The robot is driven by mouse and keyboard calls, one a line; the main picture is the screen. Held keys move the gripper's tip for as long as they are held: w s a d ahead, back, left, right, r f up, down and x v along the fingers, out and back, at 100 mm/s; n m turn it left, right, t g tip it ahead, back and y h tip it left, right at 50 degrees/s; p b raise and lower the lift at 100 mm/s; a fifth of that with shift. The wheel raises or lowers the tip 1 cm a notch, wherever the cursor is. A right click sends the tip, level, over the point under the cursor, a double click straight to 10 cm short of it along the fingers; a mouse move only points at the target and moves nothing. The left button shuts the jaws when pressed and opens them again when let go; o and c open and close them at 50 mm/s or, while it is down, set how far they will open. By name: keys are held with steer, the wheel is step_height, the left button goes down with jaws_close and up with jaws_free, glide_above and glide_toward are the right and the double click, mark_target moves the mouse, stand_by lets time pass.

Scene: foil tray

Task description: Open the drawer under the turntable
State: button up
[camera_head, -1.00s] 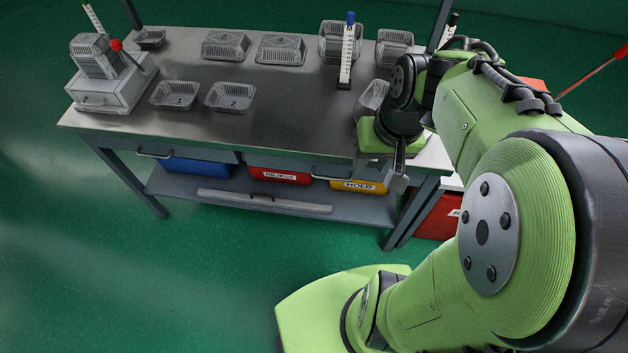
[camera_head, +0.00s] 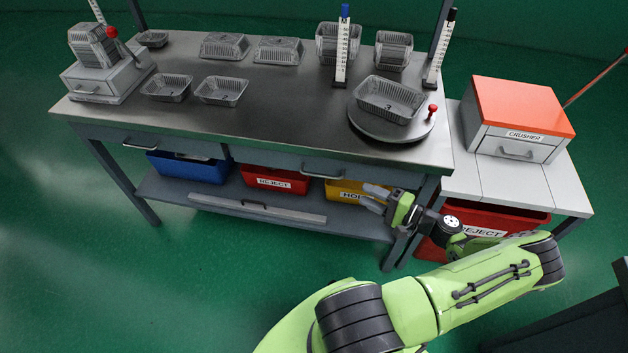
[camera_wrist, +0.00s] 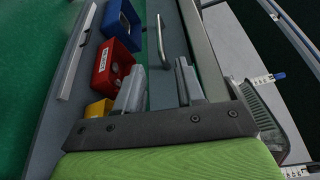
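The turntable (camera_head: 358,122) is a round grey plate at the right end of the bench top, with a small red knob at its rim and a foil tray (camera_head: 390,98) on it. Below it, the right drawer (camera_head: 270,160) looks shut, flush with the bench front. Its bar handle (camera_head: 322,174) is left of my gripper (camera_head: 374,198). In the wrist view the handle (camera_wrist: 162,42) lies ahead of the two fingers, roughly in line with the gap between them. My gripper (camera_wrist: 160,88) is open and empty, and apart from the handle. Its body hides the drawer's right end.
Blue (camera_head: 187,166), red (camera_head: 276,181) and yellow (camera_head: 343,191) bins stand on the shelf below the drawers. The crusher (camera_head: 520,118) stands on a side table at right, above a red reject bin (camera_head: 500,219). The floor in front is clear.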

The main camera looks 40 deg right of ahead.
mark_target(324, 175)
steer(key=b+x, duration=0.2)
steer(key=x, duration=1.3)
steer(key=shift+s+a, duration=0.1)
jaws_close()
